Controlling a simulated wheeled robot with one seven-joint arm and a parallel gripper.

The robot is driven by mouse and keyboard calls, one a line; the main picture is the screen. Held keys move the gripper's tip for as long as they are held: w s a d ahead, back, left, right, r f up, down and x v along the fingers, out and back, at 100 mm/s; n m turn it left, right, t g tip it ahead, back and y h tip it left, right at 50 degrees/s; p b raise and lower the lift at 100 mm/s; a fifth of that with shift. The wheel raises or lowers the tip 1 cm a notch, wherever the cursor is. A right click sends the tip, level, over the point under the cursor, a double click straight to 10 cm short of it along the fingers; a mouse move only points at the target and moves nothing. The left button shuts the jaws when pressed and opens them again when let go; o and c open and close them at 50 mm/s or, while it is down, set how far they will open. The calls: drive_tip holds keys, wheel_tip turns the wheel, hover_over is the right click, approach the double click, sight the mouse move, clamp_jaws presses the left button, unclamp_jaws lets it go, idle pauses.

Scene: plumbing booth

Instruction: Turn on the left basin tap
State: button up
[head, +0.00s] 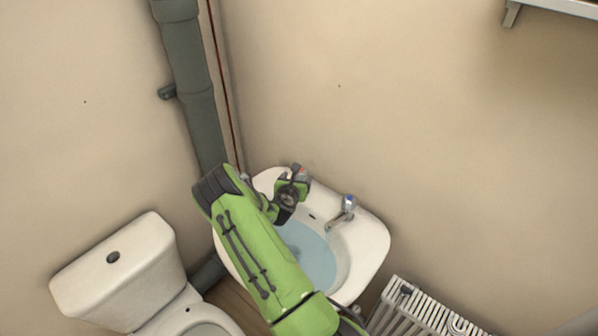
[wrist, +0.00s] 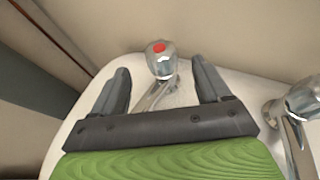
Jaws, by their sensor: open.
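The white basin (head: 372,245) holds bluish water and stands against the wall. The left basin tap (wrist: 160,62) is chrome with a red dot on its knob; in the head view its top (head: 299,171) shows just behind my gripper (head: 290,190). In the wrist view my gripper (wrist: 163,85) is open, with one finger on each side of the left tap and gaps between the fingers and the knob. The right basin tap (head: 346,207), with a blue mark, stands apart to the right; it also shows at the right edge of the wrist view (wrist: 300,105).
A white toilet (head: 125,270) stands to the left of the basin. A grey pipe (head: 188,80) runs down the corner behind. A white radiator (head: 420,312) is at the lower right. A shelf (head: 560,8) is high at the right. The wall above the basin is clear.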

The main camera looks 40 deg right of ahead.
sight(300, 174)
drive_tip(key=x, duration=0.7)
drive_tip(key=shift+w+d+f, duration=0.15)
drive_tip(key=shift+d+f, duration=0.05)
drive_tip(key=shift+d, duration=0.05)
drive_tip(key=c, duration=0.9)
drive_tip(key=shift+c, duration=0.2)
